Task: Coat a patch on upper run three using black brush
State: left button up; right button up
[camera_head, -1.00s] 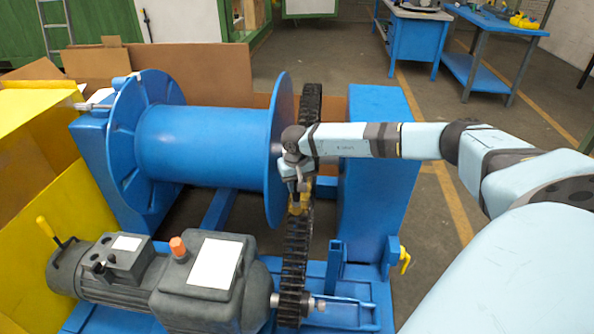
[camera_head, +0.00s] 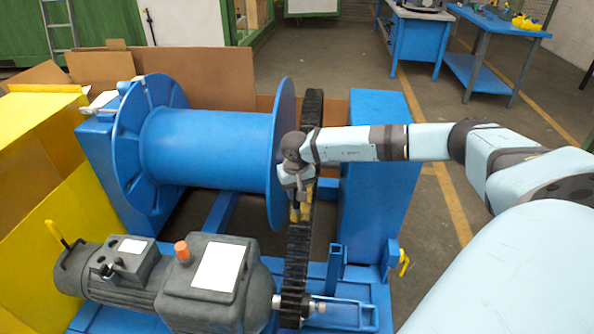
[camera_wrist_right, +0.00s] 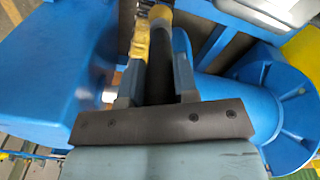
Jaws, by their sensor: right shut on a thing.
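The black chain (camera_head: 298,250) runs from the small sprocket (camera_head: 291,305) by the motor up along the drum's right flange. My right gripper (camera_head: 298,196) is over the middle of this chain, pointing down. In the right wrist view my right gripper (camera_wrist_right: 157,85) is shut on the brush's black handle (camera_wrist_right: 161,72). A yellow-tan end (camera_wrist_right: 160,14) shows beyond the handle. Yellow (camera_head: 300,213) shows at the chain just below the fingers. Whether bristles touch the chain is unclear. A rough yellow strip (camera_wrist_right: 140,45) lies beside the handle. My left gripper is not seen.
The blue drum (camera_head: 208,148) with its flange (camera_head: 284,130) stands close left of the gripper. A blue box-shaped housing (camera_head: 375,190) stands right. The grey motor (camera_head: 210,285) is in front. A yellow panel (camera_head: 60,215) stands left. Workbenches (camera_head: 418,40) are far behind.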

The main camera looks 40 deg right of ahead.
jog(key=shift+s+a+r, duration=0.2)
jog(key=shift+r, duration=0.15)
jog(key=shift+s+a+r+p, duration=0.3)
jog(key=shift+a+r+p, duration=0.05)
jog(key=shift+r+p, duration=0.25)
jog(key=shift+s+a+r+p, duration=0.25)
jog(key=shift+a+r+p, duration=0.1)
jog(key=shift+r+p, duration=0.15)
